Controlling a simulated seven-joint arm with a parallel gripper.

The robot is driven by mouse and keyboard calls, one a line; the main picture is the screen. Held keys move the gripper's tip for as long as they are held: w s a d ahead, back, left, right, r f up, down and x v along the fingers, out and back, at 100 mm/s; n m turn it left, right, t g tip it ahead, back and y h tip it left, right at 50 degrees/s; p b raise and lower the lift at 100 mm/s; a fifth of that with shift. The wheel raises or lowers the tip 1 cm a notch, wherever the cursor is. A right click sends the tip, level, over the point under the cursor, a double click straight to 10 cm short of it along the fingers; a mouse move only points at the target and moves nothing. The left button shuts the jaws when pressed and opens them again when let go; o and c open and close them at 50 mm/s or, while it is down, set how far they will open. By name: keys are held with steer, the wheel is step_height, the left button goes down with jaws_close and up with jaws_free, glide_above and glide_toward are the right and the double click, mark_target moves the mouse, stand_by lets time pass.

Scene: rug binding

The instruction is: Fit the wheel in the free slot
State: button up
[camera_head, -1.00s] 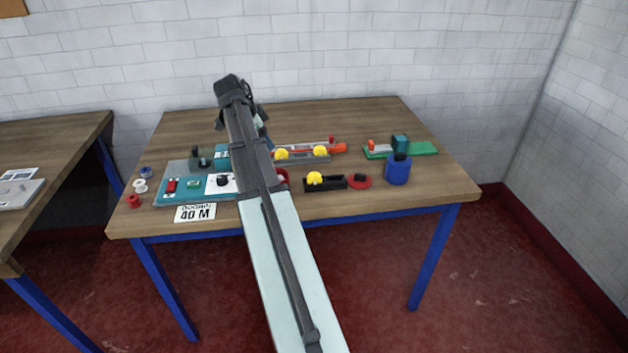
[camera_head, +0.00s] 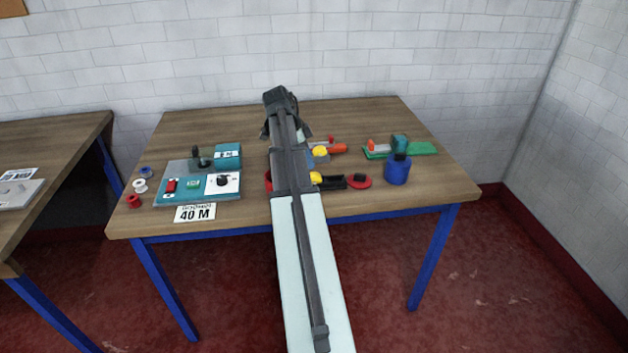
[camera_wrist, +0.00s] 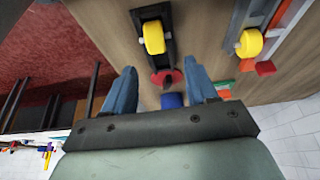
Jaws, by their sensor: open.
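A yellow wheel sits in a black holder (camera_head: 333,182) at the front of the table; in the head view my arm partly covers this wheel (camera_head: 315,178). The wrist view shows this wheel (camera_wrist: 154,37) standing in the black holder. Another yellow wheel (camera_head: 320,152) is on a grey fixture behind it, and also shows in the wrist view (camera_wrist: 249,43). My arm hides the fixture's left part. I cannot make out a free slot clearly. My gripper (camera_wrist: 160,86) is open and empty, its fingers apart and clear of the holder in the picture.
A red disc (camera_head: 358,182) and a blue cylinder (camera_head: 397,171) stand right of the holder. A green board (camera_head: 420,150) lies at the back right. A teal panel (camera_head: 230,192) with a "40 M" card and small spools is left. The right front table is bare.

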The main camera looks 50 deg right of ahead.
mark_target(314, 174)
steer(key=shift+a+x, duration=0.2)
steer(key=shift+x, duration=1.3)
steer(key=shift+a+x, duration=0.25)
steer(key=shift+x, duration=1.3)
steer(key=shift+w+f, duration=0.1)
jaws_close()
